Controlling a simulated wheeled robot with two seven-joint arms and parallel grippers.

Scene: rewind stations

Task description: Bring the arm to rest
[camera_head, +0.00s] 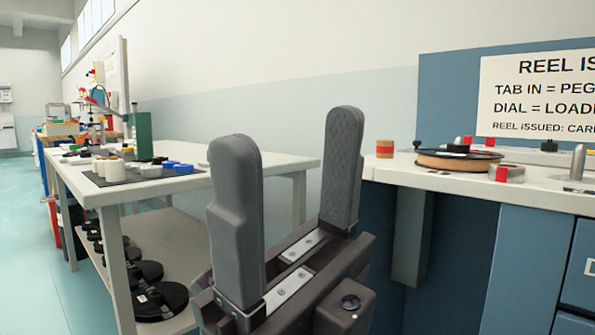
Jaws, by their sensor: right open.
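My right gripper (290,185) stands large in the middle foreground. Its two grey fingers point upward and are spread apart. Nothing is between them, so it is open and empty. It is in front of the gap between the white table on the left and the blue counter on the right, touching neither as far as I can see. My left gripper is not in view.
A white table (225,175) on the left holds a dark mat with white, grey and blue pieces (182,168). Black reels (158,300) lie on its lower shelf. Floor is clear at far left.

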